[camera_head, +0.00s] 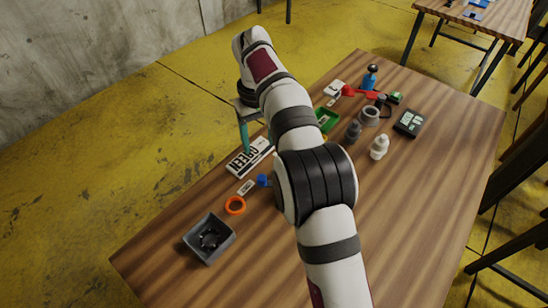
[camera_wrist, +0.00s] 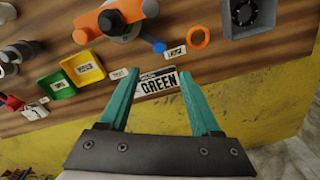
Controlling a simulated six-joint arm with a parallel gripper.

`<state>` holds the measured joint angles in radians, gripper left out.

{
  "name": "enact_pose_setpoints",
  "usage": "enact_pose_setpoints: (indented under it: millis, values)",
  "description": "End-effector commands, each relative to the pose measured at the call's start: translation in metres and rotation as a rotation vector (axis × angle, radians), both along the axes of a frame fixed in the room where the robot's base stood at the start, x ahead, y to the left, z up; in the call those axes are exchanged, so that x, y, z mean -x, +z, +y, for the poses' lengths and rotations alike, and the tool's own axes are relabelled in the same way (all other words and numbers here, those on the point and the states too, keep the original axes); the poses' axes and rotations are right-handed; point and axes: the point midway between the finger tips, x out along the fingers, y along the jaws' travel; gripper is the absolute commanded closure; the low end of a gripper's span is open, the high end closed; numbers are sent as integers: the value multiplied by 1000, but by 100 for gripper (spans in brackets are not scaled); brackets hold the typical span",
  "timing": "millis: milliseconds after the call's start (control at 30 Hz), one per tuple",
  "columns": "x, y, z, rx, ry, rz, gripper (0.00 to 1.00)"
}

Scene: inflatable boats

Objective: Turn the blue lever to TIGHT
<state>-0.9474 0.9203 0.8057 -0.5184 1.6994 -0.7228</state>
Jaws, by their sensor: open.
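The blue lever (camera_wrist: 146,39) sticks out from an orange and grey fixture (camera_wrist: 118,22) in the wrist view, its round blue end beside a small white label (camera_wrist: 175,52). In the head view only its blue end (camera_head: 263,180) shows; my arm hides the fixture. Another small white label (camera_wrist: 118,74) lies on the other side. The print on both is too small to read surely. My gripper (camera_wrist: 158,80) is open and empty, its teal fingers apart over the table's edge and a plate marked GREEN (camera_wrist: 168,82). It is clear of the lever.
An orange ring (camera_head: 235,205) and a grey tray (camera_head: 192,238) sit near the lever. Green (camera_wrist: 54,87) and yellow (camera_wrist: 83,66) trays lie on the fixture's other side. Bottles, a grey mug (camera_head: 369,117) and a red item crowd the far end.

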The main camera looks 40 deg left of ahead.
Motion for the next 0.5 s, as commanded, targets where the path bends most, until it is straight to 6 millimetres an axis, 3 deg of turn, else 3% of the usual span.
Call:
enact_pose_setpoints:
  millis: [300, 500]
  values:
    - [0, -92, -2, 2, -6, 3, 36]
    - [-1, -130, -2, 1, -7, 1, 36]
